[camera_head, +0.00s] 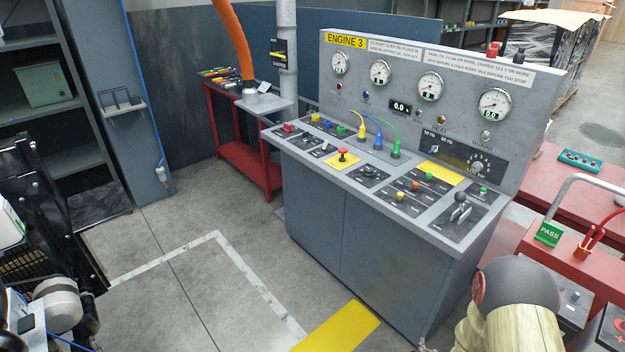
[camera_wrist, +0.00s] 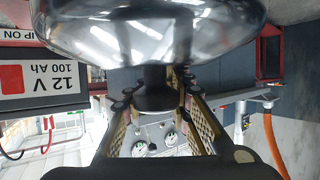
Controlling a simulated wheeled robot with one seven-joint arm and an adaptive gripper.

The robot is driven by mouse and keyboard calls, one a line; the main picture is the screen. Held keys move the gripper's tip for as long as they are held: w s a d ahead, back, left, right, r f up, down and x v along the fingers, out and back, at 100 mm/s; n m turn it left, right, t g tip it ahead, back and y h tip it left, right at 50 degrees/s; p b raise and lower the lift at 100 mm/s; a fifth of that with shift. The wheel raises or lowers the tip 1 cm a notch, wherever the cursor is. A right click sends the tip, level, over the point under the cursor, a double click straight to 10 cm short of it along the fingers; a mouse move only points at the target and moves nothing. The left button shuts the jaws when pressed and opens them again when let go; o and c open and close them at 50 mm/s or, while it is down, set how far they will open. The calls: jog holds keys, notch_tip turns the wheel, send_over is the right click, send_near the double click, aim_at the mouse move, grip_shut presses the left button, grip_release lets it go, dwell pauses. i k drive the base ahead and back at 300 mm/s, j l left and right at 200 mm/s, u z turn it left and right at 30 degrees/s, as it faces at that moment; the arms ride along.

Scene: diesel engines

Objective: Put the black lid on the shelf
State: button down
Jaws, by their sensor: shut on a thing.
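My gripper (camera_wrist: 155,90) is shut on the dark knob of the lid, with a finger on each side. The head view shows part of my arm at the lower right, but neither the gripper nor the lid can be made out there. A grey metal shelf unit (camera_head: 75,158) stands at the far left of the head view, away from my arm. A green box (camera_head: 46,86) sits on one of its boards.
The engine 3 console (camera_head: 370,215) stands between my arm and the shelf unit. A red workbench (camera_head: 243,160) with tools is behind it. A red bench (camera_head: 595,210) is at the right. Dark machinery (camera_head: 55,285) is at the lower left. Floor in front of the console is clear.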

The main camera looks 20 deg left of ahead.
aim_at(100, 206)
jog(key=i+j+u, duration=0.3)
jog(key=u, duration=0.2)
jog(key=i+j+u, duration=0.1)
jog(key=i+u, duration=0.85)
jog(key=i+l, duration=0.05)
